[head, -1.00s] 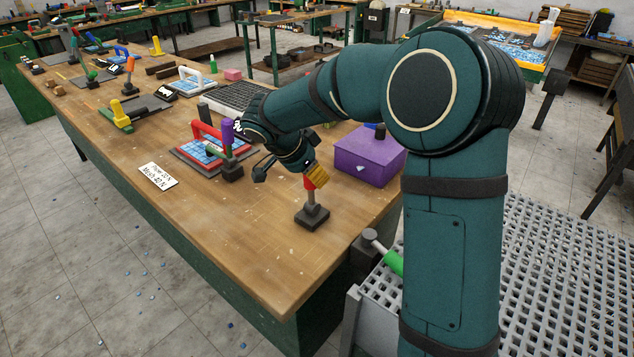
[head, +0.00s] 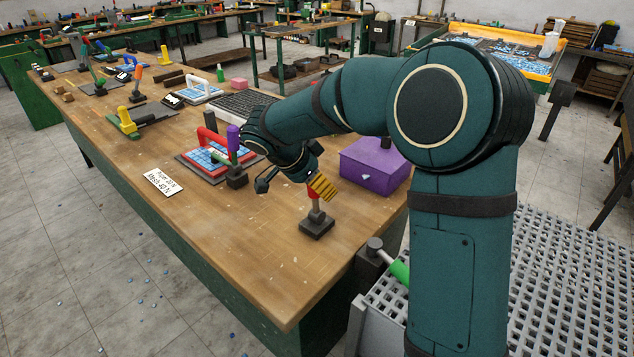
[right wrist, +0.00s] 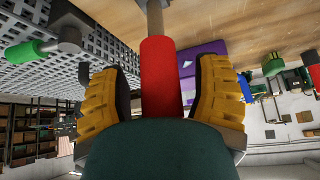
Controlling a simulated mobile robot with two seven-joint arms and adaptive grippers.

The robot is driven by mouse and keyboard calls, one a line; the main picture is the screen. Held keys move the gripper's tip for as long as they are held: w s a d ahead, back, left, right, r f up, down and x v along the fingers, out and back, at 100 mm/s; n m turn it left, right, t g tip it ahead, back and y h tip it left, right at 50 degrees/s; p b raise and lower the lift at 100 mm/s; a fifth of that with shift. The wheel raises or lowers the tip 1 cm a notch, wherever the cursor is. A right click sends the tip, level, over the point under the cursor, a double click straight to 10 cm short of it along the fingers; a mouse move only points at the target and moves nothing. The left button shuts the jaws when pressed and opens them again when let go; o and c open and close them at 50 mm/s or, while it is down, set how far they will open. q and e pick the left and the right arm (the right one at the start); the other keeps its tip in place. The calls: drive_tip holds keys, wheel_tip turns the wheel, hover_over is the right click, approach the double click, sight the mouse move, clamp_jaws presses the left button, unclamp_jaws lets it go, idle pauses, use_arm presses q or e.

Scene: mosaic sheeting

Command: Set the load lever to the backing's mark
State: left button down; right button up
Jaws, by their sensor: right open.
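A lever with a red grip (head: 313,193) stands on a dark square base (head: 316,227) near the bench's right end. My right gripper (head: 322,187), with yellow finger pads, is at the red grip. In the right wrist view the red grip (right wrist: 161,75) stands between the two open pads of the gripper (right wrist: 160,90), with a gap on both sides. A white card (head: 163,182) reads "Paper 20 N, Mesh 40 N". A blue mosaic sheet in a red frame (head: 206,170) lies on the bench. Any marks on the lever's base are too small to read. My left gripper is not in view.
A purple box (head: 375,167) stands right behind the lever. A purple-topped upright handle (head: 233,142) stands by the mosaic. A green-handled lever (head: 398,270) sits at a grey perforated surface (head: 560,270). The bench front left of the lever is clear.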

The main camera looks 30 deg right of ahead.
drive_tip(key=shift+r, duration=0.1)
drive_tip(key=v, duration=1.1)
drive_tip(key=shift+a+r, duration=0.3)
drive_tip(key=shift+a, duration=0.05)
drive_tip(key=shift+w+d+r+p, duration=0.1)
drive_tip(key=shift+d+p, duration=0.15)
drive_tip(key=shift+p, duration=0.05)
drive_tip(key=c, duration=0.8)
drive_tip(key=d+n+y+p, duration=0.1)
drive_tip(key=d+p, duration=0.1)
drive_tip(key=w+d+r+n+g+y+p, duration=0.1)
drive_tip(key=d+p, duration=0.1)
drive_tip(key=p, duration=0.1)
drive_tip(key=w+d+n+g+y+p, duration=0.1)
drive_tip(key=d+y+p, duration=0.1)
drive_tip(key=shift+w+d+r+p, duration=0.15)
drive_tip(key=shift+w+d+p, duration=0.1)
drive_tip(key=shift+d+p, duration=0.15)
clamp_jaws()
drive_tip(key=w+d+n+y+p, duration=0.25)
drive_tip(key=d+y+p, duration=0.2)
drive_tip(key=d, duration=0.25)
drive_tip(key=s+a+f, duration=0.3)
drive_tip(key=a+f, duration=0.1)
drive_tip(key=f, duration=0.6)
drive_tip(key=shift+s+a+b, duration=0.15)
drive_tip(key=shift+a+b, duration=0.05)
drive_tip(key=shift+b, duration=0.2)
